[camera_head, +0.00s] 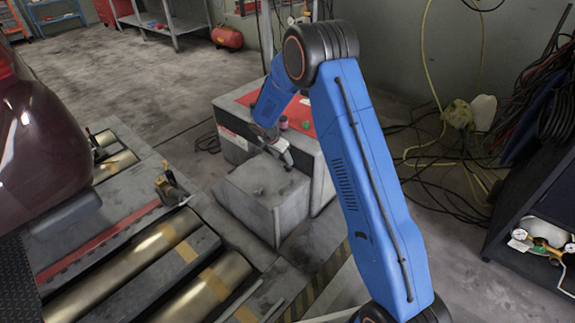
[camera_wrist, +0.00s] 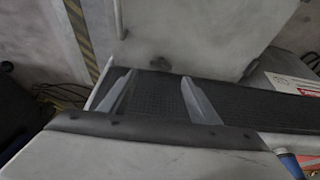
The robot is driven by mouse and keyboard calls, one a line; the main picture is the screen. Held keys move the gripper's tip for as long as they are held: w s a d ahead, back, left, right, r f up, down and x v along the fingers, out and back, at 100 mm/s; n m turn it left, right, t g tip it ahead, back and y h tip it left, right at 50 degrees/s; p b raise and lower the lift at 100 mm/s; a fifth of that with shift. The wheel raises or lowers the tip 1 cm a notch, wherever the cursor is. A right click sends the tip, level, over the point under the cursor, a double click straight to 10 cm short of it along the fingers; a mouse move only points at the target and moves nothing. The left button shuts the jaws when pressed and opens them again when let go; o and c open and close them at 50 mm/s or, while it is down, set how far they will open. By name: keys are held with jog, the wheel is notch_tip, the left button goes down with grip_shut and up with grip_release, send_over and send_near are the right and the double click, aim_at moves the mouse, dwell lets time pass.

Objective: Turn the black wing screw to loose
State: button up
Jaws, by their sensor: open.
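My gripper (camera_head: 287,157) is at the back right edge of a grey metal box (camera_head: 258,204), above or beside it; I cannot tell whether they touch. In the wrist view its two grey fingers (camera_wrist: 158,77) are spread apart with nothing between them. A small dark mark shows on the box top in the head view, too small to identify. In the wrist view a pale grey surface (camera_wrist: 190,25) lies ahead of the fingers, with small dark spots at its lower edge. I cannot make out the black wing screw for certain in either view.
A red-topped grey cabinet (camera_head: 318,150) stands directly behind the box. Brass-coloured rollers (camera_head: 160,243) and a dark red car (camera_head: 35,140) are at left. Cables (camera_head: 440,160) lie on the floor at right, near a dark cart (camera_head: 535,215).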

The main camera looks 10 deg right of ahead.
aim_at(287, 167)
jog(key=x, duration=0.6)
jog(key=shift+w+d+f, duration=0.1)
jog(key=shift+f, duration=0.15)
jog(key=c, duration=1.1)
